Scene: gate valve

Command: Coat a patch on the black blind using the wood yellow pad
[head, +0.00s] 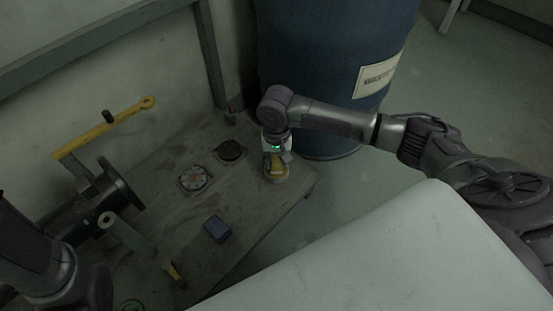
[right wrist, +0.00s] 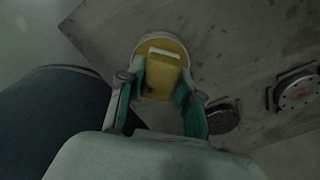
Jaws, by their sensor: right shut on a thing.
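The wood yellow pad (head: 276,178) has a yellow block handle on a round, pale-edged base. In the right wrist view the pad (right wrist: 160,78) is between the two fingers. My right gripper (head: 275,160) is shut on its handle near the far right corner of the table. I cannot tell whether the base touches the tabletop. The black blind (head: 230,150) is a dark round disc on the table, left of the pad in the head view. In the right wrist view the blind (right wrist: 222,118) is partly hidden behind a finger. My left gripper is not visible.
A round flange with a reddish centre (head: 194,178) lies beside the blind. A blue-grey block (head: 217,229), a dark valve body (head: 105,190) and a yellow lever (head: 105,128) are further left. A blue drum (head: 335,50) stands behind the table's right end.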

